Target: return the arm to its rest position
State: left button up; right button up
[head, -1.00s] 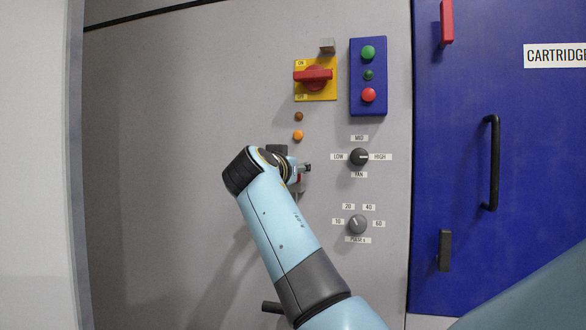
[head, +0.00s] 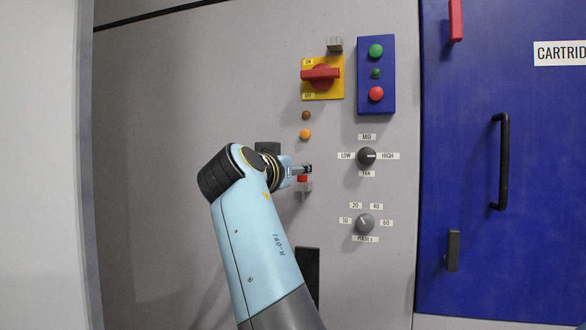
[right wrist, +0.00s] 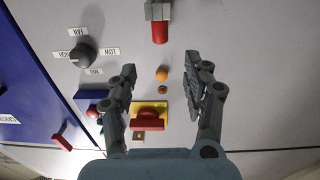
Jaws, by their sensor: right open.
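My right arm comes up from the bottom of the head view, its wrist bent toward the grey panel (head: 150,130). My right gripper (head: 305,169) is small and partly hidden there, just above a red-ended grey fitting (head: 303,188) on the panel. In the right wrist view, which is turned upside down, the right gripper (right wrist: 160,68) has two fingers spread apart with nothing between them. The red-ended fitting (right wrist: 160,32) shows beyond the fingertips, apart from them. My left gripper is not in view.
The panel carries a yellow plate with a red rotary switch (head: 321,75), a blue button box (head: 375,75), an orange lamp (head: 305,134), a fan knob (head: 367,156) and a pulse knob (head: 364,224). A blue door (head: 460,150) with a black handle (head: 502,160) is at right.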

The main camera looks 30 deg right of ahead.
dwell(0.4)
jog(key=s+d+f+n+g+y, duration=0.15)
jog(key=s+f, duration=0.25)
jog(key=f, duration=0.4)
jog(key=s+f+n+g+y, duration=0.1)
jog(key=s+f+y, duration=0.1)
jog(key=s+f, duration=0.35)
jog(key=s+f+n+g+y, duration=0.1)
jog(key=s+f+n+y, duration=0.15)
jog(key=f, duration=0.65)
jog(key=s+a+f+n+g+y, duration=0.2)
jog(key=s+a+f, duration=0.15)
jog(key=s, duration=0.55)
jog(key=s+a+f+n+g+y, duration=0.1)
jog(key=s+a+f+n+y, duration=0.15)
jog(key=s+f, duration=0.45)
jog(key=s+a+f+n+g+y, duration=0.2)
jog(key=s+f+y, duration=0.1)
jog(key=s, duration=0.8)
notch_tip(320, 180, down, 25)
jog(key=s+d+g, duration=0.1)
jog(key=s+d, duration=0.1)
jog(key=s, duration=0.1)
jog(key=s+d+f+g, duration=0.1)
jog(key=s+f, duration=1.4)
jog(key=s, duration=0.4)
jog(key=shift+d+f+m, duration=0.2)
jog(key=shift+f+m, duration=0.2)
jog(key=shift+m, duration=0.05)
